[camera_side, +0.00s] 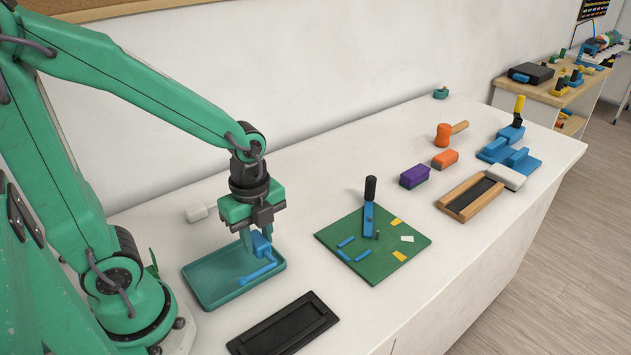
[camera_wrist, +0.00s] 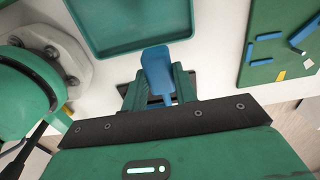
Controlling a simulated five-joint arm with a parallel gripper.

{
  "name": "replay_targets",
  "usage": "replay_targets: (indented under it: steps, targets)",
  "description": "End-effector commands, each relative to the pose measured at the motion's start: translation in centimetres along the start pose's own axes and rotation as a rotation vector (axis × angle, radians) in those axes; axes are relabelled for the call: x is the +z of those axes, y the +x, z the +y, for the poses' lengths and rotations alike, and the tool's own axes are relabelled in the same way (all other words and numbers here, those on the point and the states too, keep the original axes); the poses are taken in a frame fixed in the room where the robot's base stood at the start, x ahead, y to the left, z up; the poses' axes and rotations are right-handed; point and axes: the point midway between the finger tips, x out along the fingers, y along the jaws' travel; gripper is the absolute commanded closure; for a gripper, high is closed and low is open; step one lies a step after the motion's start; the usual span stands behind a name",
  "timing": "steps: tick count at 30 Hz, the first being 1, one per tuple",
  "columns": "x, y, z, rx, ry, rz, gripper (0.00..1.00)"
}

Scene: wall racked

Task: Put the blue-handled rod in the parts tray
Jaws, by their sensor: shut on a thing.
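The blue-handled rod (camera_side: 262,247) is in my gripper (camera_side: 254,240), whose fingers are shut around its blue handle. A thin blue bent part reaches down and left from the handle, over the parts tray (camera_side: 192,280). In the wrist view the blue handle (camera_wrist: 158,70) stands out between the fingers of my gripper (camera_wrist: 158,86), close to the near rim of the tray (camera_wrist: 97,57). The tray is teal, shallow and otherwise looks empty. I cannot tell whether the rod touches the tray floor.
A green board (camera_side: 345,240) with blue strips and a black-topped blue upright (camera_side: 369,208) lies to the right. A black tray (camera_side: 283,325) lies in front. Purple, orange and wooden items stand farther right.

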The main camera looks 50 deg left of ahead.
Motion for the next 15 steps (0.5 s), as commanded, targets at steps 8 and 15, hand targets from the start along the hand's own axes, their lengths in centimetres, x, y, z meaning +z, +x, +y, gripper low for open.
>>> replay_targets:
  steps: [8, 15]
  targets:
    - [3.2, 2.0, -0.9, 0.003, -0.006, 0.0, 1.0]
    - [6.1, 3.8, -1.8, 0.003, -0.005, 0.0, 1.0]
